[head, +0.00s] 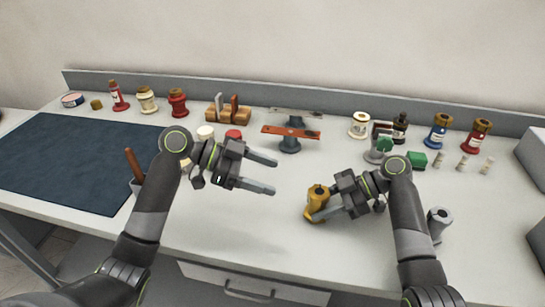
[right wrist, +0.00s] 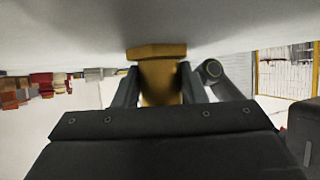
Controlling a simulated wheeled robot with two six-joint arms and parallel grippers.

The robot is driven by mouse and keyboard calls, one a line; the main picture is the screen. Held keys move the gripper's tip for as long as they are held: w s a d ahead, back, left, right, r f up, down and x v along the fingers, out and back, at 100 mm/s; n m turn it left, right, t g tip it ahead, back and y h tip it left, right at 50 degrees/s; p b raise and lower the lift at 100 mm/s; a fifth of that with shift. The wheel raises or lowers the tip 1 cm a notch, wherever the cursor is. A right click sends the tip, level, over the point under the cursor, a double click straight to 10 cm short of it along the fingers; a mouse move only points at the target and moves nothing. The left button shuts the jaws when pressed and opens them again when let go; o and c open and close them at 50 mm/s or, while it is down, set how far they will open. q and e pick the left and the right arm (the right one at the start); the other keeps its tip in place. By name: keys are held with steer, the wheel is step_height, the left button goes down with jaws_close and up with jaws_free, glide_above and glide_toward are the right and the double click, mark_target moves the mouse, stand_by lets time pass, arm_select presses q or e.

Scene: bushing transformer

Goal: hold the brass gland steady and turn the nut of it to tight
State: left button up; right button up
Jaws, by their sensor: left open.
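The brass gland (head: 317,192) stands near the front middle of the white bench, right of centre. My right gripper (head: 316,207) is closed around it from the right. In the right wrist view the gland's brass body (right wrist: 159,83) sits between the two dark fingers, with a wider, angular brass part (right wrist: 156,51) at its end. I cannot tell clearly which part is the nut. My left gripper (head: 273,175) is open and empty, left of and behind the gland, its two fingers pointing right.
A grey cylindrical part (head: 438,222) stands right of my right arm. A dark mat (head: 75,160) covers the left. Behind are a red-barred stand (head: 290,133), a wooden tool block (head: 228,114), a green box (head: 417,159) and several bottles and spools. The bench between my grippers is clear.

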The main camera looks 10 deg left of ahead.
steer(key=o, duration=0.5)
steer(key=shift+f, duration=0.2)
steer(key=shift+d, duration=0.1)
